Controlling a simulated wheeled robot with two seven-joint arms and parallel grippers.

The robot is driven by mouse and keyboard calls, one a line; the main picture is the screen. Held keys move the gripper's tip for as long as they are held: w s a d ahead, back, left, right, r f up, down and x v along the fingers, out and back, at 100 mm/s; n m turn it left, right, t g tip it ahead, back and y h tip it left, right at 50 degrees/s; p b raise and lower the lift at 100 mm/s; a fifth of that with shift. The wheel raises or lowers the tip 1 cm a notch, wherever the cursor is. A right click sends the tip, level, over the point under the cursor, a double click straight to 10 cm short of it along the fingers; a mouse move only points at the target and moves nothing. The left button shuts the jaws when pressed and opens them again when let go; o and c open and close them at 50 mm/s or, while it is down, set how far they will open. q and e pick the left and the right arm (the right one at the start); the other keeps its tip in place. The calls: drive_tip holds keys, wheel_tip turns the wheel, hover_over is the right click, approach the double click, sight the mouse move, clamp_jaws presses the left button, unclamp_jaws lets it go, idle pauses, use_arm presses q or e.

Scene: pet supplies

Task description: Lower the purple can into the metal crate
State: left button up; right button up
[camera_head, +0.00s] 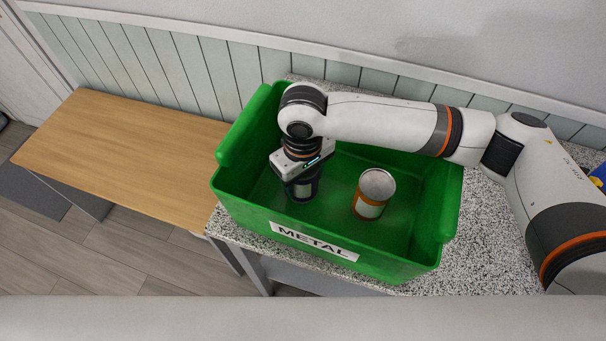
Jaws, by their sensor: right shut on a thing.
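The metal crate (300,222) is a green bin with a white "METAL" label on its front wall. It stands on a speckled counter. My right gripper (301,190) points down inside the left half of the crate. It is shut on the purple can (303,186), which looks dark and is mostly hidden by the gripper. The held can is below the crate's rim. I cannot tell whether it touches the crate floor. My left gripper is out of view.
A second can (371,196) with an orange and white label stands upright in the crate, right of the held can. A bare wooden table (125,155) is at the left. The speckled counter (480,245) has free room right of the crate. A panelled wall stands behind.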

drive_tip(key=o, duration=1)
drive_tip(key=shift+o, duration=0.2)
